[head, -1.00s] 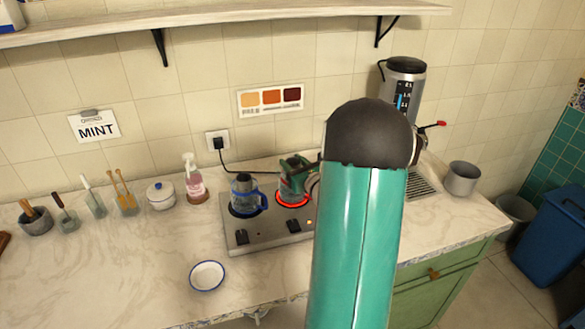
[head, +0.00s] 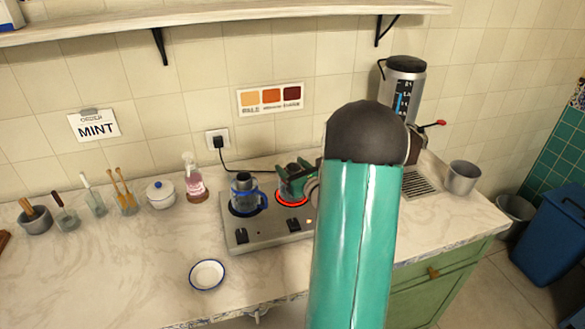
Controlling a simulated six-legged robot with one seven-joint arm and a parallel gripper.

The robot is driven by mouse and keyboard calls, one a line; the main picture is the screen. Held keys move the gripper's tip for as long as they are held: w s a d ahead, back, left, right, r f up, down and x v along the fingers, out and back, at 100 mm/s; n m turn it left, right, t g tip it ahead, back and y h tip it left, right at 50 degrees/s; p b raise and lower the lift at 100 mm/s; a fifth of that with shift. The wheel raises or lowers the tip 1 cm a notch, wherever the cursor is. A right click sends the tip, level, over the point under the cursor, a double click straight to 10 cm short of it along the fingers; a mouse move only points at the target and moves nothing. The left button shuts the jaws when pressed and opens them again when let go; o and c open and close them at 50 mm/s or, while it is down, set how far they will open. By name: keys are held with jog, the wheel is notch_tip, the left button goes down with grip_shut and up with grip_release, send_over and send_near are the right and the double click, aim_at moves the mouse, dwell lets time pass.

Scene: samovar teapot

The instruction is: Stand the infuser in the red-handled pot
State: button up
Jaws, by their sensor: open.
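A blue-handled pot (head: 245,193) stands upright on the left burner. A pot with a green band and handle (head: 291,184) stands on the right burner, which glows red. A red-tipped handle (head: 434,124) sticks out to the right by the steel urn (head: 407,82); my arm hides most of what it belongs to, so I cannot tell whether it is a pot or a tap lever. I cannot make out the infuser. My teal arm with its dark joint fills the right middle. Its far end is behind it, close right of the green pot, and I cannot make out the gripper's fingers.
The two-burner hob (head: 265,233) has knobs in front. A white bowl (head: 207,274) sits on clear counter. Jars with utensils (head: 95,203), a lidded pot (head: 160,194) and a pump bottle (head: 194,180) line the left back. A grey pot (head: 462,177) stands far right.

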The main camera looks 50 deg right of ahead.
jog(key=shift+r, duration=0.35)
jog(key=v, duration=1.2)
jog(key=w+a+r+n+g+y, duration=0.1)
jog(key=a+r+n+g+y, duration=0.1)
jog(key=a+n+y, duration=0.5)
jog(key=w+a+r+n+g+y, duration=0.25)
jog(key=a+n, duration=0.25)
jog(key=a, duration=0.7)
jog(key=w+a+r+n+g+y, duration=0.1)
jog(key=a+n+g+y, duration=0.25)
jog(key=a+n, duration=0.4)
jog(key=s+a+n+g+h, duration=0.3)
jog(key=s+a+n+g, duration=0.2)
jog(key=s+a+n, duration=0.6)
jog(key=shift+s+a+r+n+t+h, duration=0.1)
jog(key=shift+s+r+n+t+h, duration=0.1)
jog(key=shift+r+n+h, duration=0.95)
jog(key=shift+s+d+r+n+t+h, duration=0.15)
jog(key=shift+r+n+h, duration=0.5)
jog(key=shift+n, duration=0.95)
jog(key=shift+s+a+r+n+t+h, duration=0.15)
jog(key=shift+s+r+n+t+h, duration=0.15)
jog(key=shift+r+n+h, duration=0.85)
jog(key=shift+s+f+n, duration=0.15)
jog(key=shift+f+n, duration=0.1)
jog(key=shift+f, duration=0.15)
